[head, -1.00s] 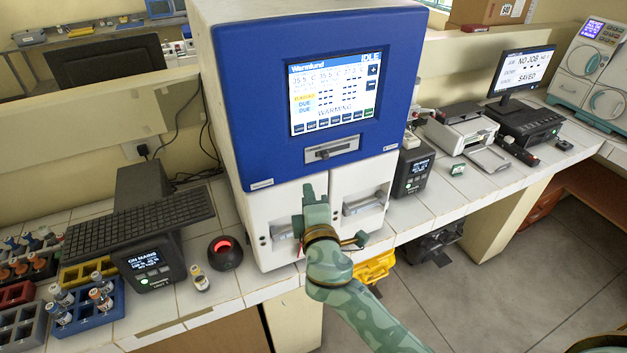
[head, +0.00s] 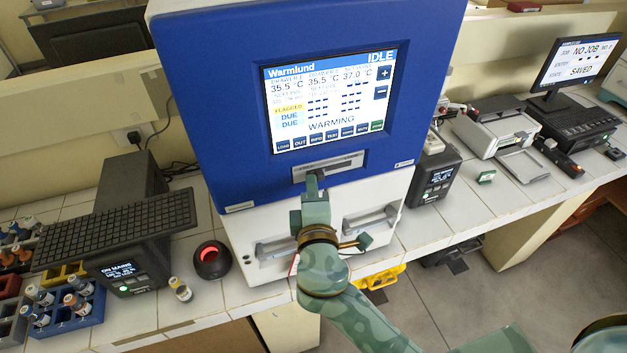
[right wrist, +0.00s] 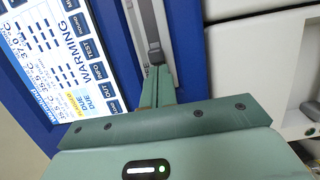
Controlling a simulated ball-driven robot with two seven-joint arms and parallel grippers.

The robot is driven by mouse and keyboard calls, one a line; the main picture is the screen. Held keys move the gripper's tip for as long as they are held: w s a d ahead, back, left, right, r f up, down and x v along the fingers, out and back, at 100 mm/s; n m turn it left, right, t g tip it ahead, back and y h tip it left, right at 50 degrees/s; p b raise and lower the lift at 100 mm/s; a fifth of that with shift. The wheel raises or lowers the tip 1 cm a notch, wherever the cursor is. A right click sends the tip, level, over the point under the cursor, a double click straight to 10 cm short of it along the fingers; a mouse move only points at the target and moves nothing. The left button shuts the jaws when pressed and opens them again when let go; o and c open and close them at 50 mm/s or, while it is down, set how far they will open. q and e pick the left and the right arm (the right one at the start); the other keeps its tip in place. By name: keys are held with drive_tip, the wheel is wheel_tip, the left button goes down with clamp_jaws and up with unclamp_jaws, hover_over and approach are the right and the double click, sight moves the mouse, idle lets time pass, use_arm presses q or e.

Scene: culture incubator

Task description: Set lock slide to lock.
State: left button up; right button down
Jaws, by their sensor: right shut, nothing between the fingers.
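The lock slide is in a grey slotted plate (head: 340,165) under the screen on the incubator's blue front (head: 420,120). In the right wrist view, its dark knob (right wrist: 157,56) sits in the pale slot, just beyond my fingertips. My right gripper (head: 311,178) is shut and empty, its tips at the left part of the plate and covering part of it in the head view. The shut fingers also show in the right wrist view (right wrist: 160,84). I cannot tell whether they touch the knob. My left gripper is not in view.
Two white drawers with handles (head: 372,222) lie below the blue front, close under my right gripper. A printer (head: 490,128) stands to the right.

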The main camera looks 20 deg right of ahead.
drive_tip(key=shift+a, duration=0.5)
drive_tip(key=d, duration=0.6)
drive_tip(key=shift+w+d, duration=0.15)
drive_tip(key=shift+d, duration=0.25)
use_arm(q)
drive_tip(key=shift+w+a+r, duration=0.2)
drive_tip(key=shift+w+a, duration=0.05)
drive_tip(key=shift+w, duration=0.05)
